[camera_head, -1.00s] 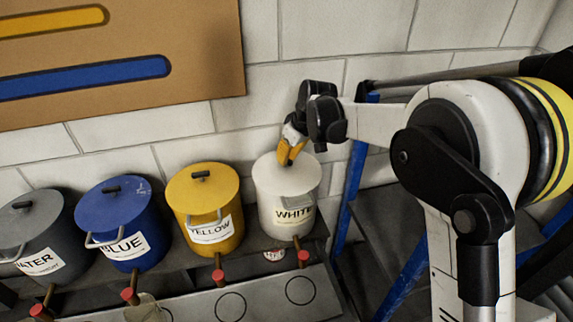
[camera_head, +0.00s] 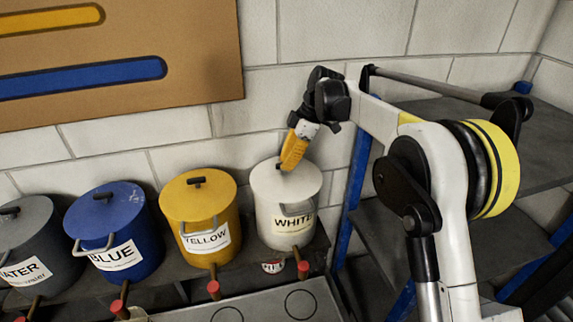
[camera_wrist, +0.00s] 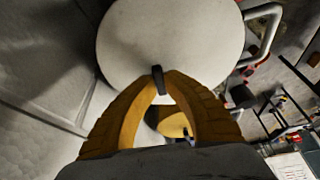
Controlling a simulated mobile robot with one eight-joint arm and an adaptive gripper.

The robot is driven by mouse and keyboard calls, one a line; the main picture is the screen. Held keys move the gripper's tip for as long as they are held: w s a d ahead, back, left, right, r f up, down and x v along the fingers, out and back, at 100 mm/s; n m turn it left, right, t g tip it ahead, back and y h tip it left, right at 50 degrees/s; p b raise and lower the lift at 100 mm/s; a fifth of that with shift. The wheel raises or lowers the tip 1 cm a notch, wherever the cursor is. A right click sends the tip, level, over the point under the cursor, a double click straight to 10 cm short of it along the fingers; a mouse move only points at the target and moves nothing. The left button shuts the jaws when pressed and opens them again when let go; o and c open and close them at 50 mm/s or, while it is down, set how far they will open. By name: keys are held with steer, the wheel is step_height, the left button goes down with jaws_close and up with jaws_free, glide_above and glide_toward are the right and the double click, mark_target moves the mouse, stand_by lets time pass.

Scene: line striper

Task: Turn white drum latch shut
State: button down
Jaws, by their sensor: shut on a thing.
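The white drum (camera_head: 287,215) stands at the right end of the row, upright, with its lid (camera_head: 300,184) on. In the wrist view the round white lid (camera_wrist: 165,35) fills the top middle. The small black latch (camera_wrist: 158,78) on the lid sits between the tips of my gripper (camera_wrist: 160,80). In the head view the yellow fingers of my gripper (camera_head: 285,165) reach down to the lid from above and hide most of the latch. The fingers are shut on the latch.
Yellow (camera_head: 205,235), blue (camera_head: 125,250) and grey (camera_head: 30,260) drums stand in a row to the left. Red-ended taps (camera_head: 303,268) stick out below the drums. A blue-framed shelf (camera_head: 354,190) stands close on the right. A block wall is behind.

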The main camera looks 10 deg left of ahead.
steer(key=shift+n+g, duration=0.3)
steer(key=shift+n, duration=0.5)
steer(key=c, duration=1.5)
jaws_free()
steer(key=shift+o, duration=0.2)
steer(key=v, duration=1.2)
steer(key=shift+a, duration=0.25)
